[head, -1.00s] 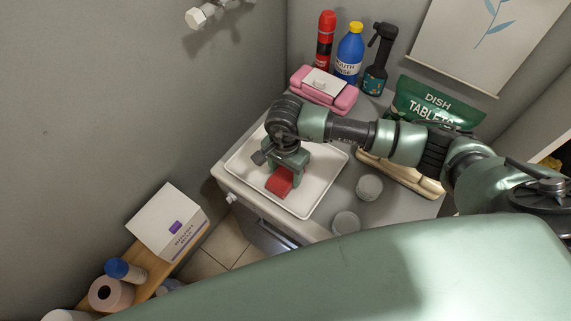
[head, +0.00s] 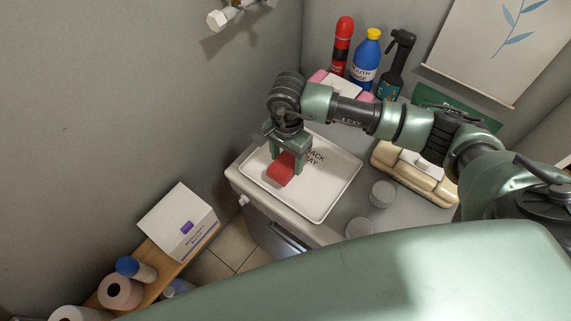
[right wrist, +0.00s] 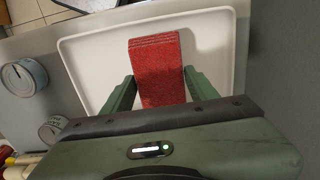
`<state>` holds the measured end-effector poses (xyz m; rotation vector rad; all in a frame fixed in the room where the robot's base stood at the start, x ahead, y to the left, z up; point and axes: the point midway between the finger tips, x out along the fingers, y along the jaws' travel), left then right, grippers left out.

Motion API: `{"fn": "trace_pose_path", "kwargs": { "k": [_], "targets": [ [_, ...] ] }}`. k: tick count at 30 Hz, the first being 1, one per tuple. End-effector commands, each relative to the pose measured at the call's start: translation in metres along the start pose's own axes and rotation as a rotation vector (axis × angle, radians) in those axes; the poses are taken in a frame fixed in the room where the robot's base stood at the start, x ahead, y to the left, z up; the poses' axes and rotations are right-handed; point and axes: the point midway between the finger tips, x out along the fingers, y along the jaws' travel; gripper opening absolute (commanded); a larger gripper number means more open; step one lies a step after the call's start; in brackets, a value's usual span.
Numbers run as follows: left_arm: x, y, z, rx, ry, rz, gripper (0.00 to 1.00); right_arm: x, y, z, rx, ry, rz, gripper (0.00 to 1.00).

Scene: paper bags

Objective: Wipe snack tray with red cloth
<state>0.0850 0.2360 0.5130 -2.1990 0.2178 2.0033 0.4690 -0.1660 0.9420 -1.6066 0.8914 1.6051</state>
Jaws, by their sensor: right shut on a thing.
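The white snack tray (head: 335,190), with dark lettering partly hidden by my gripper, lies on the grey counter. The red cloth (head: 281,170) is a folded block over the left part of the tray. My right gripper (head: 291,160) points down and is shut on the cloth. In the right wrist view the cloth (right wrist: 158,72) sits between the two green fingers, over the tray (right wrist: 90,58). I cannot tell for certain whether the cloth touches the tray. My left gripper is not in view.
Two cans (head: 382,194) and (head: 359,229) stand right of the tray. Behind are a cream container (head: 408,178), a green dish tablets bag (head: 455,105), a blue bottle (head: 366,62), a red bottle (head: 341,45) and a dark spray bottle (head: 397,68). A wall stands close on the left.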

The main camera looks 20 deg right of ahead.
Motion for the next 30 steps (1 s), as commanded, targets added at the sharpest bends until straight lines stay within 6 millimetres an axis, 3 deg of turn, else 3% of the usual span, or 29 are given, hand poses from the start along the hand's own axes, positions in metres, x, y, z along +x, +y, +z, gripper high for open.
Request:
{"fn": "trace_pose_path", "kwargs": {
  "k": [12,30],
  "targets": [
    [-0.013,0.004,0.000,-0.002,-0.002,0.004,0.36,-0.035,-0.005,-0.010,0.014,0.000,-0.001,0.26],
    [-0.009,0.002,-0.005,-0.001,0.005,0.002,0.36,-0.036,-0.004,-0.010,-0.006,-0.001,-0.004,0.26]
  ]
}}
